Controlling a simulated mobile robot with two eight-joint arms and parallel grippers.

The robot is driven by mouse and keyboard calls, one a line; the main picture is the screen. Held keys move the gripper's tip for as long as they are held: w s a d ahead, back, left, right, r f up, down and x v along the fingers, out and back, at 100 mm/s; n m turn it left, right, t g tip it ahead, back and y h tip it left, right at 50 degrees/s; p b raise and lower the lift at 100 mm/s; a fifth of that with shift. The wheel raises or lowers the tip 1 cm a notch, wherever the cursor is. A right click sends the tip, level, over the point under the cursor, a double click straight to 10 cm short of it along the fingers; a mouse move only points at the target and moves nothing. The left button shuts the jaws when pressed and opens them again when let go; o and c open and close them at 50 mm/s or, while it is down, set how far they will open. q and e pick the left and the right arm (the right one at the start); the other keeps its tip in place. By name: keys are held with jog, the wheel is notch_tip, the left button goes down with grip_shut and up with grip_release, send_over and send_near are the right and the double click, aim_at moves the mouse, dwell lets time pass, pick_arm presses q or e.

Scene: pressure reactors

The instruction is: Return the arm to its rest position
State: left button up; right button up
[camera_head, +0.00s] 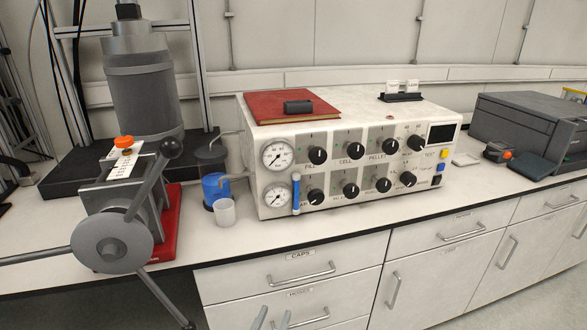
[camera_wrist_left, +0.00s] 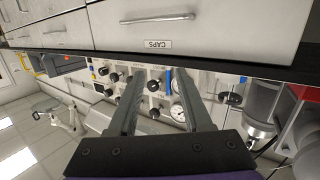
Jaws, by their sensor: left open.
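My left gripper (camera_head: 272,319) shows only as two grey fingertips at the bottom edge of the head view, in front of the lower drawers. In the left wrist view my left gripper (camera_wrist_left: 160,78) is open, its two fingers apart with nothing between them. That view is turned upside down, and the control box with its knobs and gauges (camera_wrist_left: 155,100) shows beyond the fingers. The rest of the left arm is out of the head view. My right gripper is in neither view.
The control box (camera_head: 350,155) stands on the white counter (camera_head: 320,225), with a red book (camera_head: 290,104) on top. The CAPS drawer (camera_head: 300,268) is shut below the counter edge.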

pick_arm(q)
jog(key=s+a+f+n+g+y, duration=0.1)
jog(key=s+a+f+g+y, duration=0.1)
jog(key=s+a+f+g, duration=0.6)
jog(key=s+a+f+n+g+y, duration=0.1)
jog(key=s+a+f+g+y, duration=0.3)
jog(key=s, duration=0.6)
notch_tip(320, 180, up, 23)
jog(key=a+t+h+p, duration=0.1)
jog(key=p, duration=2)
jog(key=shift+a+h, duration=0.2)
jog(key=shift+h, duration=0.2)
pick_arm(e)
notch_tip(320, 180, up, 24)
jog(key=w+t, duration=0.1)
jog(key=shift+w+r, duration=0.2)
pick_arm(q)
jog(key=shift+f, duration=0.1)
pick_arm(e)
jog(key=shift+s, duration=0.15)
